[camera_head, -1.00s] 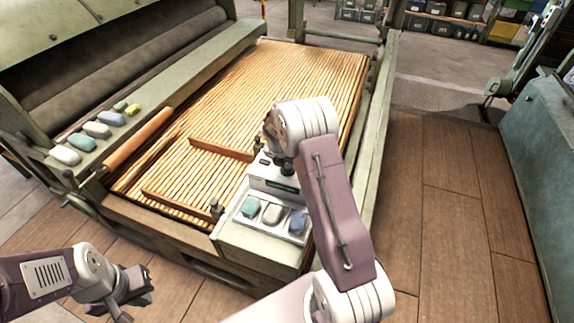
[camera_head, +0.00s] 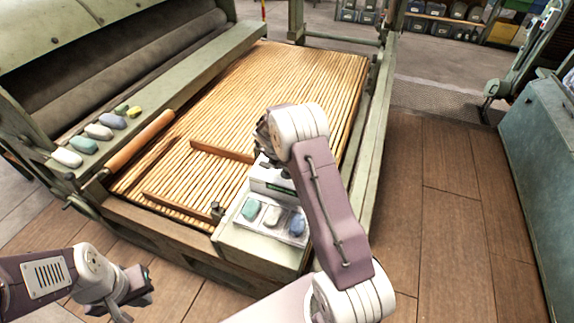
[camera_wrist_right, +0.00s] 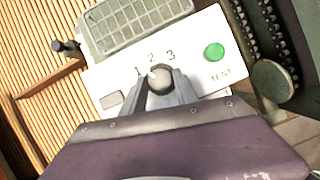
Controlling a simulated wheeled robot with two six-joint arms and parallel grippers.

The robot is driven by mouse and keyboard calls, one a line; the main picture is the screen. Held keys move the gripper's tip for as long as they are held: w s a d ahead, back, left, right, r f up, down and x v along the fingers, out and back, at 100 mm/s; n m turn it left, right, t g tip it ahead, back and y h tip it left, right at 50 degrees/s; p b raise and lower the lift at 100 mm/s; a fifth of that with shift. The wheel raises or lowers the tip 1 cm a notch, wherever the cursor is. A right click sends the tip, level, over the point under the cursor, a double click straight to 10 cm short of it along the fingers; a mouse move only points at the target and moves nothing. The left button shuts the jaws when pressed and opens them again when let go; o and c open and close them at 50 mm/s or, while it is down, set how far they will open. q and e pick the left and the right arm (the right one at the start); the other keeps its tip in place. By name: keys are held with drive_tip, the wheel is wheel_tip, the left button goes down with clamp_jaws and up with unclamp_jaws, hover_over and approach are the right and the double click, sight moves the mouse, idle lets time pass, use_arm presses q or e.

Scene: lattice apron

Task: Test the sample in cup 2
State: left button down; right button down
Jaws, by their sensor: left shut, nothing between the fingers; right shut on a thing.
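A white control panel (camera_wrist_right: 205,65) shows in my right wrist view, with a round grey knob (camera_wrist_right: 161,80) below the numbers 1, 2 and 3 and a green TEST button (camera_wrist_right: 214,52) to the right. My right gripper (camera_wrist_right: 162,86) is shut on the knob. A pale mark shows at the knob's upper left; its exact setting is unclear. In the head view, the pale tester box (camera_head: 268,184) is partly hidden by my right arm. Three samples, teal (camera_head: 251,209), whitish (camera_head: 273,215) and blue (camera_head: 296,224), sit in a row before it. My left gripper (camera_head: 146,288) is shut and empty, low at the left.
A slatted bed (camera_head: 270,80) lies behind the tester, with wooden strips on it. Several coloured lumps (camera_head: 99,131) lie on the green ledge at left, beside a wooden roller (camera_head: 140,142). In the wrist view, a grey grille (camera_wrist_right: 135,24) adjoins the panel. Floor (camera_head: 440,220) at right is clear.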

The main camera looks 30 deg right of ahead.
drive_tip(key=m+g+p, duration=0.1)
drive_tip(key=m+p, duration=0.1)
drive_tip(key=m, duration=0.1)
drive_tip(key=shift+w+r, duration=0.1)
drive_tip(key=shift+w+m+g+p, duration=0.1)
drive_tip(key=shift+m+g+p, duration=0.5)
drive_tip(key=shift+m, duration=1)
drive_tip(key=shift+h, duration=0.3)
drive_tip(key=c, duration=0.9)
unclamp_jaws()
drive_tip(key=shift+c, duration=0.2)
drive_tip(key=v, duration=0.9)
drive_tip(key=shift+w, duration=0.15)
